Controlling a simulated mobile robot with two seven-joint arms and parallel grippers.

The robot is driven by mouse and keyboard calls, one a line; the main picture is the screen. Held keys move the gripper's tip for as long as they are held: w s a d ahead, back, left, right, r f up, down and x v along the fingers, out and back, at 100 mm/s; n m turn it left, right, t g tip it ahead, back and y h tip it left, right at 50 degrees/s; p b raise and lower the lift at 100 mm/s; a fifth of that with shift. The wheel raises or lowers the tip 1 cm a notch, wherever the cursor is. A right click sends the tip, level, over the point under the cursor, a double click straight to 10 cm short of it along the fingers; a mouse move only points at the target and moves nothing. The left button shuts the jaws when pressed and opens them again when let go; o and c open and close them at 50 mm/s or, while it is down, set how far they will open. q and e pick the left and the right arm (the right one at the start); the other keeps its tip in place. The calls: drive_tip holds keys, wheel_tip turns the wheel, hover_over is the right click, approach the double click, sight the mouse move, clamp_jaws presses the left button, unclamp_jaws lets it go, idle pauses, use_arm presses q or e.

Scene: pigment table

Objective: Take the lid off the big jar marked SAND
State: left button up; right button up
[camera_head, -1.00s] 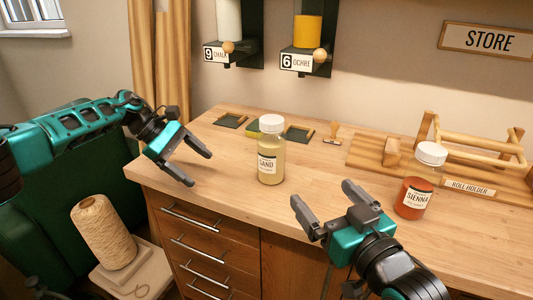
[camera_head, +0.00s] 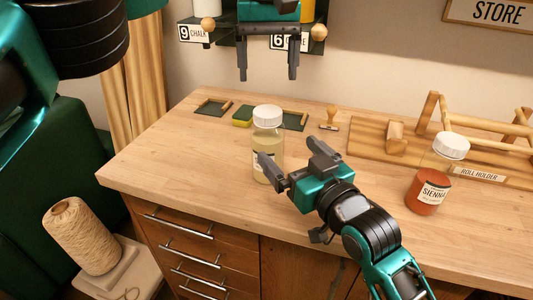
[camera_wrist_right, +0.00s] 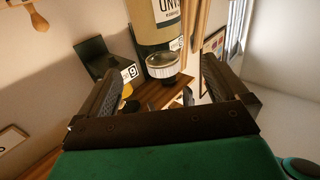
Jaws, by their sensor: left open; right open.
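The SAND jar (camera_head: 265,148) stands upright on the bench, filled with pale sand, its white lid (camera_head: 267,116) on. In the right wrist view the jar (camera_wrist_right: 155,25) appears upside down beyond my fingers, lid (camera_wrist_right: 161,66) still on. My right gripper (camera_head: 293,160) is open at the jar's right front side; one finger covers part of the label. Whether it touches the jar I cannot tell. My left gripper (camera_head: 268,76) is open and empty, fingers pointing down, high above the lid in the picture.
A SIENNA jar (camera_head: 430,190) with orange-red contents stands to the right, before the roll holder (camera_head: 478,172). The bench's left part is clear.

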sight(268, 130)
drive_tip(key=x, duration=0.9)
drive_tip(key=shift+w+a, duration=0.2)
drive_tip(key=shift+w, duration=0.2)
drive_tip(key=shift+c, duration=0.5)
drive_tip(key=c, duration=1.5)
use_arm(q)
drive_tip(key=shift+f+m, duration=0.1)
drive_tip(key=shift+m, duration=0.4)
use_arm(e)
clamp_jaws()
use_arm(q)
drive_tip(key=m, duration=0.3)
drive_tip(key=shift+f, duration=3.95)
drive_tip(key=shift+c, duration=0.3)
